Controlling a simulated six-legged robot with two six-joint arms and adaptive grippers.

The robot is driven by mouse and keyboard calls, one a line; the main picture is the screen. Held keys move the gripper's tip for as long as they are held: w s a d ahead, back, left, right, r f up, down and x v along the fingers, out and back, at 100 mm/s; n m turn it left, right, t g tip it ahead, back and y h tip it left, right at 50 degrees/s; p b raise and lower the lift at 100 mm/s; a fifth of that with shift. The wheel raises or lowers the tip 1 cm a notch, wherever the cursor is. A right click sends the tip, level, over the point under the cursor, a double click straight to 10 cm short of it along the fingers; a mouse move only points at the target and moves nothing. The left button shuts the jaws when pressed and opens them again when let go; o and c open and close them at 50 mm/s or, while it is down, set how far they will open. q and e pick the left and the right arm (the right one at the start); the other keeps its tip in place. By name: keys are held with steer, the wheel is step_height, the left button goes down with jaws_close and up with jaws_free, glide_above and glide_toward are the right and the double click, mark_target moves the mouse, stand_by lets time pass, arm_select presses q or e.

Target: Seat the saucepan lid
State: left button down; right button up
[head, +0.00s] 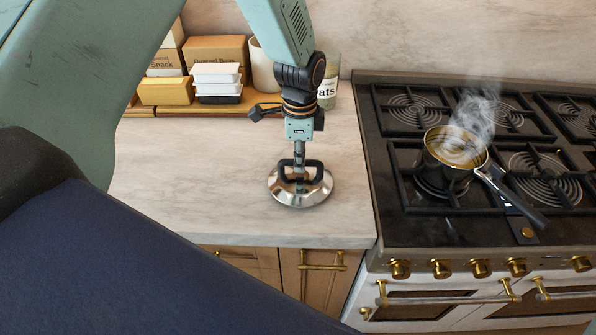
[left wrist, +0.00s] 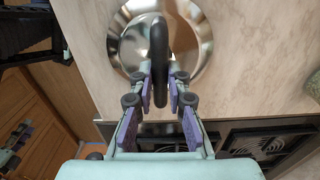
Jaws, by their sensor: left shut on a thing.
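The saucepan lid (head: 302,190) is a shiny steel disc with a black loop handle. It rests on the marble counter, left of the stove. My left gripper (head: 299,166) comes down from above and is shut on the lid's handle. In the left wrist view the gripper (left wrist: 160,82) has its fingers on both sides of the black handle, with the lid (left wrist: 132,45) beneath. The saucepan (head: 452,160) stands open on a front left burner of the stove, steaming, its dark handle pointing to the lower right. My right gripper is not in view.
The stove (head: 380,225) with black grates stands to the right of the counter (head: 220,180). A wooden tray (head: 205,110) with boxes, white containers and a jar (head: 329,85) stands at the back left. The counter around the lid is clear.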

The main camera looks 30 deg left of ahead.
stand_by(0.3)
arm_select(q)
steer(key=shift+r+p, duration=2.35)
steer(key=shift+r, duration=0.2)
steer(key=shift+f, duration=0.1)
